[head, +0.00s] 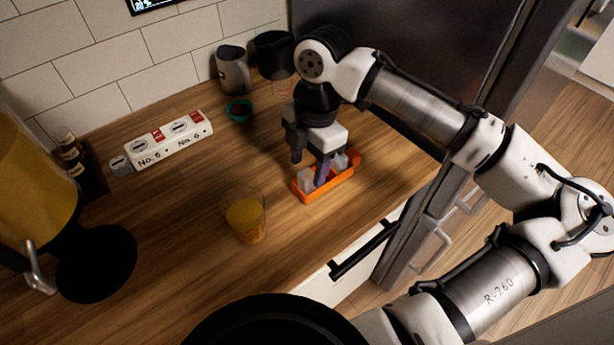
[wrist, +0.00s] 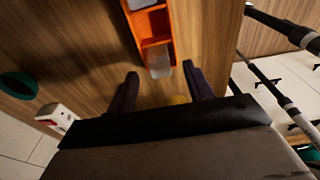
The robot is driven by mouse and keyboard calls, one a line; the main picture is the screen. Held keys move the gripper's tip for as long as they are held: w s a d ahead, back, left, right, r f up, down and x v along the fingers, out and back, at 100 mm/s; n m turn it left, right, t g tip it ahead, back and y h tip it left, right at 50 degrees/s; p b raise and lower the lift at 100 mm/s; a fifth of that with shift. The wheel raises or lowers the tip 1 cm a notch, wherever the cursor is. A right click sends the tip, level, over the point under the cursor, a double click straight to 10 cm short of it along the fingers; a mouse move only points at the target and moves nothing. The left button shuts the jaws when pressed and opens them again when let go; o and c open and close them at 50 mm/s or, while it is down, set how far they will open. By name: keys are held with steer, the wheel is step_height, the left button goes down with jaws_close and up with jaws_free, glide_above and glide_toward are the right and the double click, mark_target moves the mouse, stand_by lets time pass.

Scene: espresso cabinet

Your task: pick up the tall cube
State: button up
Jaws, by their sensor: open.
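An orange tray (head: 325,190) lies on the wooden counter, with a divider showing in the wrist view (wrist: 170,30). It holds pale grey blocks, one at its left end (head: 306,180) and one toward its right end (head: 340,162). In the wrist view one grey block (wrist: 158,60) sits in the near compartment and another (wrist: 140,4) at the top edge. I cannot tell which is the tall cube. My gripper (head: 309,167) points down over the tray, fingers apart and empty. In the wrist view its fingertips (wrist: 160,73) are on either side of the tray's near end.
A glass of orange liquid (head: 246,218) stands left of the tray. A white power strip (head: 170,138), a teal ring (head: 239,110), a grey mug (head: 234,70) and a dark-topped container (head: 274,55) are farther back. A yellow machine (head: 35,180) stands left. The counter (head: 175,205) between is clear.

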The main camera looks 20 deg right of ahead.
steer(key=shift+f, duration=0.85)
steer(key=shift+c, duration=0.4)
steer(key=c, duration=1)
